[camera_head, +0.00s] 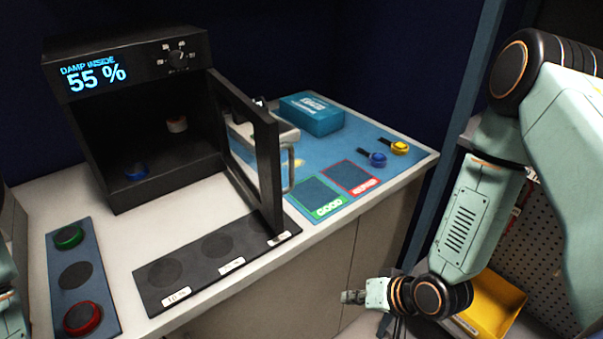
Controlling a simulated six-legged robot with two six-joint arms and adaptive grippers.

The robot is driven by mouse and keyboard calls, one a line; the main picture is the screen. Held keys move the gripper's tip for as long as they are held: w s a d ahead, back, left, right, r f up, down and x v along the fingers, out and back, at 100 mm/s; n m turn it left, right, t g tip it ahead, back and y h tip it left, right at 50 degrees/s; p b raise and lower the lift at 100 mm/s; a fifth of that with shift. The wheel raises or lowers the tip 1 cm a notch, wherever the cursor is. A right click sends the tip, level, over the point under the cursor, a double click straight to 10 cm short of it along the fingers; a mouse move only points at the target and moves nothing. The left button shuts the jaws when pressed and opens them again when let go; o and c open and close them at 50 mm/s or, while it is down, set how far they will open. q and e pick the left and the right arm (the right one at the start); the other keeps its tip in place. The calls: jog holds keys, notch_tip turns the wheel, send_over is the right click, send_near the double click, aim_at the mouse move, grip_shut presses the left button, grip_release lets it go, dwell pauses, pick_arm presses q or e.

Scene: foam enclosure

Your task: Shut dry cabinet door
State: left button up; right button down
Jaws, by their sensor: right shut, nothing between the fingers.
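The black dry cabinet (95,133) stands on the counter at the left, its display reading "DAMP INSIDE 55 %". Its door (271,175), a black frame with a clear pane and a pale bar handle (291,168), stands open. It is hinged at the cabinet's right side and swung out toward the front.
A black strip with round pads (218,245) lies before the cabinet, partly under the door's outer end. A blue panel (68,250) holds a green and a red button. A blue mat (400,165) bears a teal box (311,113). A yellow bin (493,305) sits lower right.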

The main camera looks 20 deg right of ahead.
jog(key=w+d+r+m+t+y+p, duration=0.1)
jog(key=w+d+r+t+y+p, duration=0.2)
jog(key=w+r, duration=0.65)
jog(key=s+d+r+m+y+p, duration=0.1)
jog(key=s+r+y+p, duration=0.25)
jog(key=r+y, duration=0.75)
jog(key=w+a+r+h+b, duration=0.1)
jog(key=w+a+b, duration=0.1)
jog(key=a, duration=0.4)
jog(key=w+a+r+h+b, duration=0.1)
jog(key=a+r+b, duration=0.1)
jog(key=a, duration=0.4)
jog(key=shift+w+g+h, duration=0.3)
jog(key=shift+w+h, duration=0.05)
jog(key=shift+h, duration=0.05)
